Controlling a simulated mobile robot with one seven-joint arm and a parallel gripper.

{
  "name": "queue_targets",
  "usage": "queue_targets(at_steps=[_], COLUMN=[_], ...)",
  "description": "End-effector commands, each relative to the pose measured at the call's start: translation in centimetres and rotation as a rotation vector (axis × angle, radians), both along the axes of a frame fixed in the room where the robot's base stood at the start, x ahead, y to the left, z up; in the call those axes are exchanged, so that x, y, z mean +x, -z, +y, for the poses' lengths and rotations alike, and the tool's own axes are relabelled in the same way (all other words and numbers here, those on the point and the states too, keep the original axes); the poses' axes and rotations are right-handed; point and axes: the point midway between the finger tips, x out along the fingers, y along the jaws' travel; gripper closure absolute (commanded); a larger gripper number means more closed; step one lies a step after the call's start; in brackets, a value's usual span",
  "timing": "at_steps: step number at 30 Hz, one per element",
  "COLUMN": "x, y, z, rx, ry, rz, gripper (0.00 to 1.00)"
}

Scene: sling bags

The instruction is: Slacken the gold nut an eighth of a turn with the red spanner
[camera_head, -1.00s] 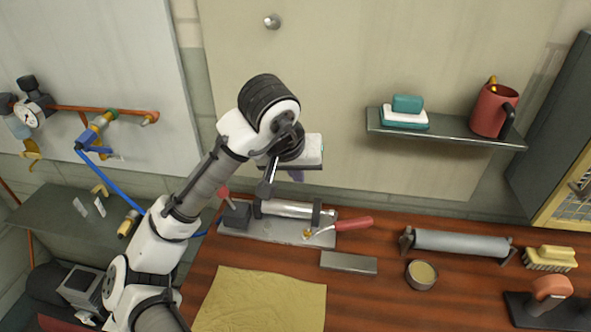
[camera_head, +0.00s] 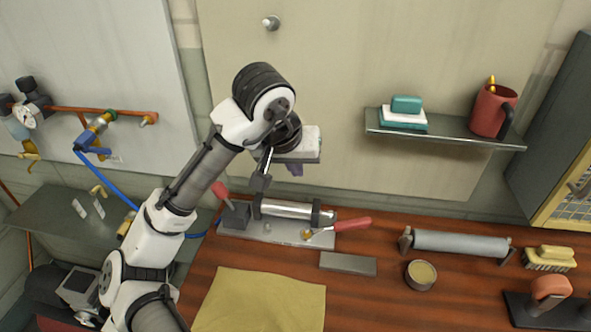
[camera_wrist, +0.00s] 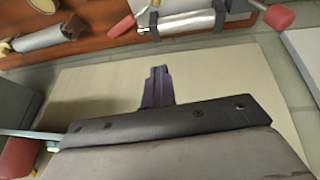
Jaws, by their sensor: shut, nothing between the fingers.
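The red spanner (camera_head: 353,224) lies at the right end of a metal fixture on the bench. Its red handle points right and its silver head reaches the small gold nut (camera_head: 306,234). I cannot tell whether the jaw sits around the nut or only beside it. In the wrist view, the spanner's red handle (camera_wrist: 122,26) is at the top. My gripper (camera_head: 295,172) hangs in the air above the fixture, apart from spanner and nut. Its purple fingers, also in the wrist view (camera_wrist: 157,72), are shut and empty.
The fixture's silver cylinder (camera_head: 287,209) and a red-knobbed block (camera_head: 235,214) stand left of the spanner. A grey bar (camera_head: 348,263), a round tin (camera_head: 421,275) and a grey roller (camera_head: 461,243) lie nearby. A wall shelf (camera_head: 445,137) holds a red mug (camera_head: 490,110). A yellow cloth (camera_head: 262,300) lies in front.

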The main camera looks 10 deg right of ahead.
Motion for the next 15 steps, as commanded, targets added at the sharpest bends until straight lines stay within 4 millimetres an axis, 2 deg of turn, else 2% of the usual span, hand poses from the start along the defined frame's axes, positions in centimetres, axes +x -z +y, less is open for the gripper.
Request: queue_targets(at_steps=[15], x=[0.0], y=[-2.7], z=[0.0], rx=[0.0], ry=[-0.001], rz=[-0.001], gripper=[1.0])
